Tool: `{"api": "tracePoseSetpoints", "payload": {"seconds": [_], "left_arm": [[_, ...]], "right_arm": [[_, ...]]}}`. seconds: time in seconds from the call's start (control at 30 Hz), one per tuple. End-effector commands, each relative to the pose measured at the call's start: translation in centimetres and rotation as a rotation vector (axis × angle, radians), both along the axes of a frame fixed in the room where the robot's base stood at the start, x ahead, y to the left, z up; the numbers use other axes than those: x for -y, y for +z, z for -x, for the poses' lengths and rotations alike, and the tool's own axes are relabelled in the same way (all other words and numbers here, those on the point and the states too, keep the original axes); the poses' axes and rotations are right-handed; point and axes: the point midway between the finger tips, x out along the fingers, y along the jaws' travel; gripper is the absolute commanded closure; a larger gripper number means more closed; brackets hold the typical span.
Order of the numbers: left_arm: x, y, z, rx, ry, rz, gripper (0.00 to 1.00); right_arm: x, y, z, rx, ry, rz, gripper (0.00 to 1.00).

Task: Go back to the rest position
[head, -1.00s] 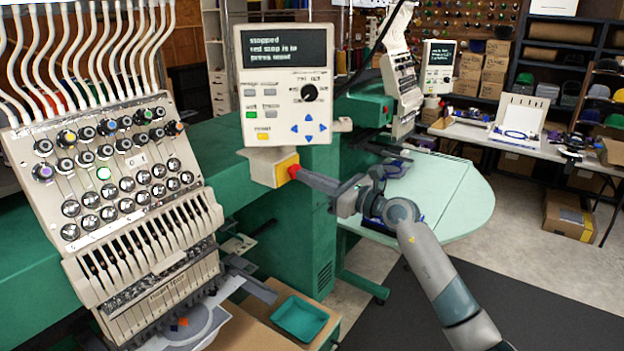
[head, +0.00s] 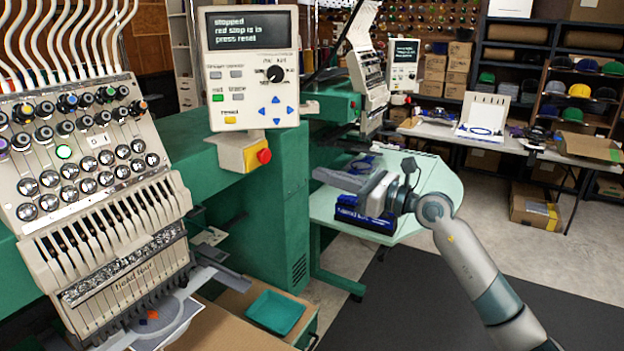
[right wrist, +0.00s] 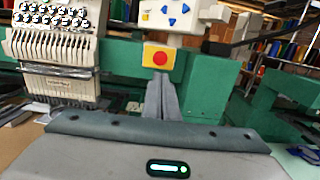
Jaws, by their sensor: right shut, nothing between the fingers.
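My right gripper (head: 322,177) is shut and empty in the head view. It hangs in open air to the right of the red stop button (head: 264,155), clear of it. The button sits on a yellow box under the control panel (head: 250,70), whose screen reads "stopped, red stop is in, press reset". In the right wrist view the shut fingers (right wrist: 161,82) point toward the red button (right wrist: 159,58), with a gap that I cannot measure there. My left gripper is not in view.
The embroidery machine head (head: 100,190) with its several needles fills the left. A teal tray (head: 275,312) lies below it. A pale green table (head: 440,190) stands behind my right arm. A dark mat (head: 410,300) covers clear floor at the lower right.

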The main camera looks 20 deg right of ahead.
Motion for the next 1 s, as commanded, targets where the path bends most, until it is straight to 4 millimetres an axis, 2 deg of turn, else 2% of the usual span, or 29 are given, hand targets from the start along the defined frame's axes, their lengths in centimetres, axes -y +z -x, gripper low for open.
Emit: {"api": "tracePoseSetpoints", "payload": {"seconds": [0.23,0.63,0.73,0.87,0.97,1.0], "left_arm": [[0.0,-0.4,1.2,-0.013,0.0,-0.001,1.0],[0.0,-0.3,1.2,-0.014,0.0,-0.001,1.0],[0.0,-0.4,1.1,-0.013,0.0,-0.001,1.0],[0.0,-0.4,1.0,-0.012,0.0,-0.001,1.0],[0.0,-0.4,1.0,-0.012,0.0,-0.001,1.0],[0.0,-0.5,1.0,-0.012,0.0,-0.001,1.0]], "right_arm": [[0.4,-0.1,0.6,-0.001,0.0,0.001,1.0],[0.4,-0.1,0.5,-0.001,0.0,0.0,1.0],[0.4,-0.6,0.4,-0.016,0.003,-0.019,1.0],[0.5,-3.0,-0.3,-0.077,0.011,-0.111,1.0],[0.8,-6.5,-1.2,-0.165,0.015,-0.246,1.0],[0.9,-8.3,-1.6,-0.21,0.015,-0.314,1.0]]}}
